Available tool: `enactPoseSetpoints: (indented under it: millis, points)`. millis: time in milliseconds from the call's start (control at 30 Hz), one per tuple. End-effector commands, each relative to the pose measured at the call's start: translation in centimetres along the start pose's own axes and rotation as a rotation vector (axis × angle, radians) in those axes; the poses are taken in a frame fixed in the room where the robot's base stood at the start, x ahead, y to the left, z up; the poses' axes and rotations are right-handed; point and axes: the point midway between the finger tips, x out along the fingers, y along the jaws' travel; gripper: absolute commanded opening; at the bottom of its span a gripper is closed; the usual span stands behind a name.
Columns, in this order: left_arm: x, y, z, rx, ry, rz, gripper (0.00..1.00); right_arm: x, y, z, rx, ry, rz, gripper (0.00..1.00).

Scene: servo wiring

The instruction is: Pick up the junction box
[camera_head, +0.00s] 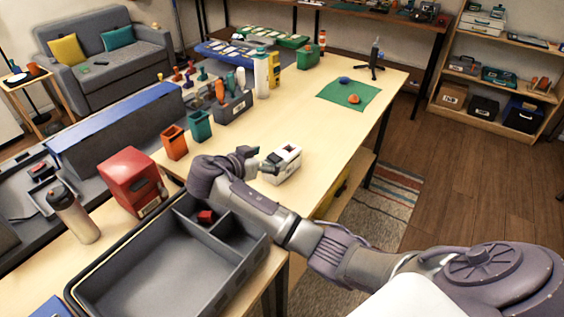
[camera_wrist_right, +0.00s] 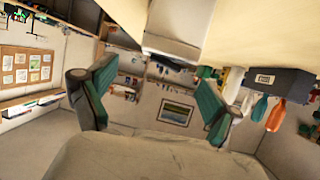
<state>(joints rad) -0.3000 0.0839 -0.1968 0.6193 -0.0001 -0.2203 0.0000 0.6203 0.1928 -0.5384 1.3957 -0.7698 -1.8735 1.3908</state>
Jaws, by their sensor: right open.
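The junction box (camera_head: 284,163) is a small white box with dark parts, resting on the wooden table in the head view. In the right wrist view, a white and grey box (camera_wrist_right: 185,38), apparently the same one, shows at the top centre. My right gripper (camera_head: 260,158) is beside the box, at its left end. Its teal-lined fingers stand apart in the wrist view (camera_wrist_right: 155,78), with nothing clasped between them. Whether a finger touches the box cannot be told. My left gripper is in neither view.
A grey divided tray (camera_head: 168,293) holding a small red block (camera_head: 205,216) lies below my right arm. A red box (camera_head: 131,181), orange bin (camera_head: 174,142) and teal bin (camera_head: 200,126) stand to the left. Table beyond the junction box is clear up to a green mat (camera_head: 335,96).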

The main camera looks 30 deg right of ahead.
Motion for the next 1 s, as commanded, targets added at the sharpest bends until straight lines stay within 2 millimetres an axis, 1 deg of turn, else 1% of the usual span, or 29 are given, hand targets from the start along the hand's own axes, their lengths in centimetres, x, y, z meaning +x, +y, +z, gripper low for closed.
enactPoseSetpoints:
  millis: [133,300,400,600,667,1000]
  points:
    - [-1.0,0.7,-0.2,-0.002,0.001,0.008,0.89,2.1,-0.2,0.0,-0.005,0.004,0.005,0.9]
    - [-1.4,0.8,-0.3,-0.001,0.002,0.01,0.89,4.3,-0.3,0.3,-0.003,0.003,0.002,0.9]
    - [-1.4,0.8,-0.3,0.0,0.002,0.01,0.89,4.8,-0.3,0.5,-0.002,0.0,0.001,0.9]
    - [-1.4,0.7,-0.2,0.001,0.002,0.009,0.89,4.9,-0.3,0.6,-0.002,0.0,0.0,0.9]
    - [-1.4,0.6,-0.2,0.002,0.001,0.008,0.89,4.9,-0.3,0.5,-0.002,0.0,0.0,0.81]
    - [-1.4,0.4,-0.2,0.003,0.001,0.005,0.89,4.8,-0.3,0.5,-0.002,0.0,0.001,0.25]
